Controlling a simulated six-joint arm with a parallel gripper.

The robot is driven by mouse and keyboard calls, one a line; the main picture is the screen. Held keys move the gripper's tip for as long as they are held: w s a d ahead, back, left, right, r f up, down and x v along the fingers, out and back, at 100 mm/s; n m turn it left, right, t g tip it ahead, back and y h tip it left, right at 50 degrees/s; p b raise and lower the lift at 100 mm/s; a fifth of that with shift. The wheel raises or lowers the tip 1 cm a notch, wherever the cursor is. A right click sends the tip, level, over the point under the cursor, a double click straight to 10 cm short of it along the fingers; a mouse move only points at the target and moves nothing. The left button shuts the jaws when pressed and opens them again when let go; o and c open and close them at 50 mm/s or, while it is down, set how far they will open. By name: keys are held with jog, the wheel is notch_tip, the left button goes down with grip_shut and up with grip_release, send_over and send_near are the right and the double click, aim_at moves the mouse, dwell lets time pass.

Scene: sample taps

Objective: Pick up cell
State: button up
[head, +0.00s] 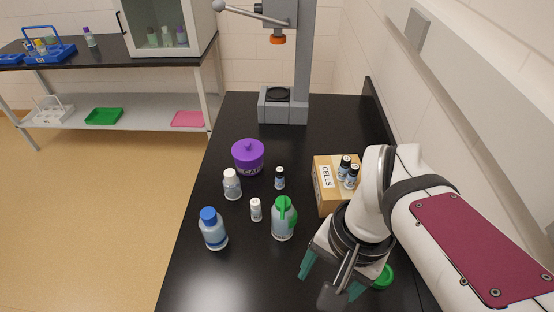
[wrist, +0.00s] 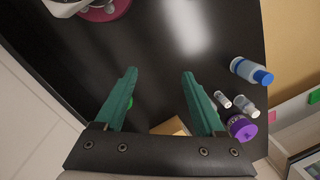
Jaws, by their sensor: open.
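A small dark-capped vial with a blue label (head: 280,178), which looks like a cell vial, stands upright on the black table between the purple pot and the box. Two similar vials (head: 345,167) (head: 353,176) stand on or in the cardboard box labelled CELLS (head: 325,200). My gripper (head: 328,278) is open and empty over the near right of the table, in front of the box. In the wrist view its green fingers (wrist: 159,74) are apart with bare table between them. A corner of the box (wrist: 170,127) shows there; the vials cannot be made out.
A green-capped bottle (head: 283,222), a blue-capped bottle (head: 213,232), two white-capped containers (head: 232,186) (head: 256,211) and a purple pot (head: 248,160) stand left of my gripper. A green lid (head: 384,277) lies beside it. A grey press (head: 290,107) stands at the back; a wall runs along the right.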

jog(key=w+a+r+m, duration=0.1)
jog(key=w+a, duration=0.1)
jog(key=w, duration=0.7)
jog(key=m+h, duration=0.2)
jog(key=m, duration=0.1)
send_over(256, 209)
jog(key=w, duration=0.1)
notch_tip(256, 209, down, 10)
jog(key=f, duration=1.4)
jog(key=shift+w+a+f, duration=0.1)
jog(key=shift+w+f, duration=0.05)
jog(key=shift+w, duration=0.05)
grip_shut()
